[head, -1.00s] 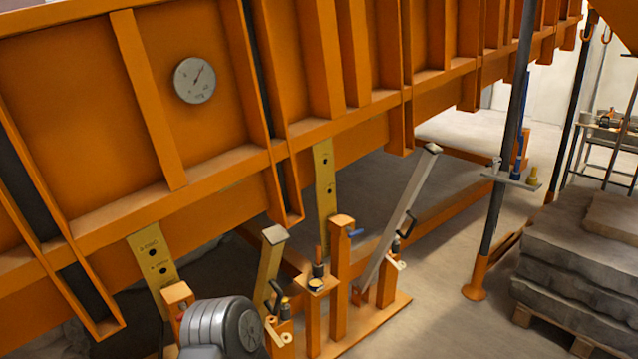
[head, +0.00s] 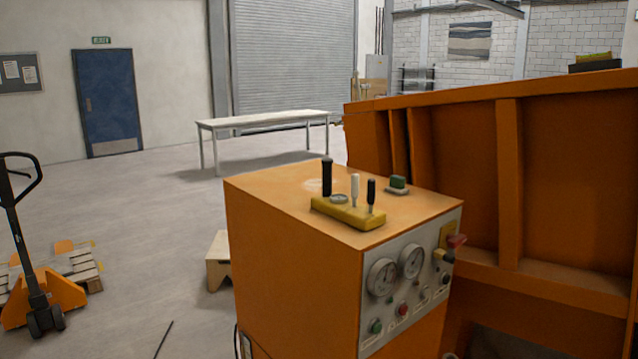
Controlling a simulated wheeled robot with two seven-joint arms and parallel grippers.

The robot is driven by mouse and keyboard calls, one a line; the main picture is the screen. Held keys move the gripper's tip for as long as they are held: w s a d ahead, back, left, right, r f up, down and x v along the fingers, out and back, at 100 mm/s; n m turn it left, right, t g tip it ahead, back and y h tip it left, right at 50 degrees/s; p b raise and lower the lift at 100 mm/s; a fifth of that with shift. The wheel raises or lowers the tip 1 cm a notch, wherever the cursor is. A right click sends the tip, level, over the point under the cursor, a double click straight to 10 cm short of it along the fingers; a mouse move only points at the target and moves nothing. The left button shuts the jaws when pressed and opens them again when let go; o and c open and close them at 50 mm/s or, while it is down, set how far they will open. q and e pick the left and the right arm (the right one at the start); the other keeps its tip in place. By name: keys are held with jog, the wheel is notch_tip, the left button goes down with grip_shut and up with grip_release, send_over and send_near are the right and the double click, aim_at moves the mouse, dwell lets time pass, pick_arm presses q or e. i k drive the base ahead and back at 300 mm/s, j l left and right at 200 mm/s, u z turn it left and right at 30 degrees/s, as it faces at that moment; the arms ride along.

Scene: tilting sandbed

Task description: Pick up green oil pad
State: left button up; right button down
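A small green block (head: 398,182), which looks like the green oil pad, sits on a small grey dish (head: 397,191). The dish is on top of the orange control cabinet (head: 295,250), near its back right edge. The block stands behind and to the right of a yellow lever base (head: 347,212) with black and white levers. Neither of my grippers is in view.
The cabinet's front has gauges (head: 382,277) and buttons. The large orange sandbed wall (head: 565,185) stands close on the right. A white table (head: 262,121) is behind. A pallet jack (head: 42,295) and pallet (head: 75,262) are at the left. Open floor lies between.

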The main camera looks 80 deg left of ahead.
aim_at(397, 182)
jog(key=u, duration=3.5)
